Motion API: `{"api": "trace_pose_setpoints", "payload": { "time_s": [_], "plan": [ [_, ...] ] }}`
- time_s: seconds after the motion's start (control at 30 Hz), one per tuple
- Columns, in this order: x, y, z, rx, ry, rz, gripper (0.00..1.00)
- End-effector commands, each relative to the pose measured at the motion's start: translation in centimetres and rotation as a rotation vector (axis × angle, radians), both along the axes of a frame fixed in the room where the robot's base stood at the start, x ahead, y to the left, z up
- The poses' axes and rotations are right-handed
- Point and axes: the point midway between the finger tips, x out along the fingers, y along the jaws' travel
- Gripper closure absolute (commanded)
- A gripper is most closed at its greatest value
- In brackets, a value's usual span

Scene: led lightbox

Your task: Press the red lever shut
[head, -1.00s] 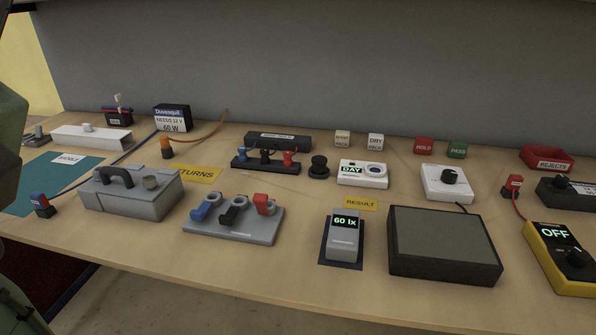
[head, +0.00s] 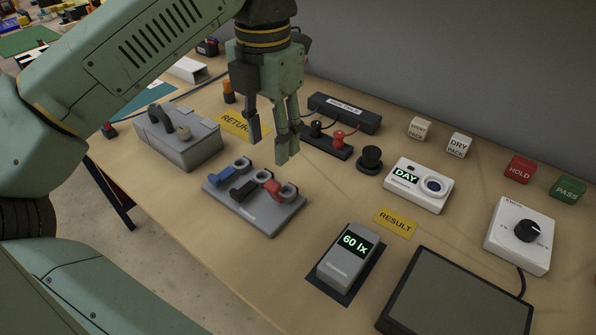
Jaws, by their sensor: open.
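A grey lever block (head: 272,222) sits on the wooden bench with three levers, each beside a grey ring-like part. The blue lever (head: 222,177) is at the left, the black lever (head: 242,190) in the middle and the red lever (head: 271,187) at the right. The red lever looks shorter and more raised than the other two; its exact angle is hard to tell. My gripper (head: 268,150) points down in the air above and a little behind the block. Its fingers are apart and empty, and it appears clear of the levers.
A grey box with a handle (head: 185,150) stands left of the block. A meter reading 60 lx (head: 347,257) is at the right front. A black strip with posts (head: 326,145), a round black knob (head: 370,158) and a white DAY device (head: 418,185) stand behind and right.

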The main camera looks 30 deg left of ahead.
Motion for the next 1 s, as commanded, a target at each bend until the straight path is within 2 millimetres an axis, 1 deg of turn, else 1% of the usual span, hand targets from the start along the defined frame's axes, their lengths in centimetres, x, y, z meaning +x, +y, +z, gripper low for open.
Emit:
{"api": "trace_pose_setpoints", "payload": {
  "time_s": [0.17, 0.4, 0.5, 0.6, 0.7, 1.0],
  "plan": [
    [-0.1, -0.1, -2.8, -0.004, 0.001, -0.002, 0.57],
    [0.0, -0.1, -7.7, -0.004, 0.0, -0.005, 0.57],
    [0.0, -0.1, -9.1, -0.005, -0.003, -0.005, 0.57],
    [0.1, -0.1, -10.0, -0.004, -0.004, -0.005, 0.57],
    [0.0, -0.1, -10.4, -0.004, -0.004, -0.005, 0.57],
    [0.0, -0.2, -10.4, -0.004, -0.004, -0.005, 0.57]
  ]
}}
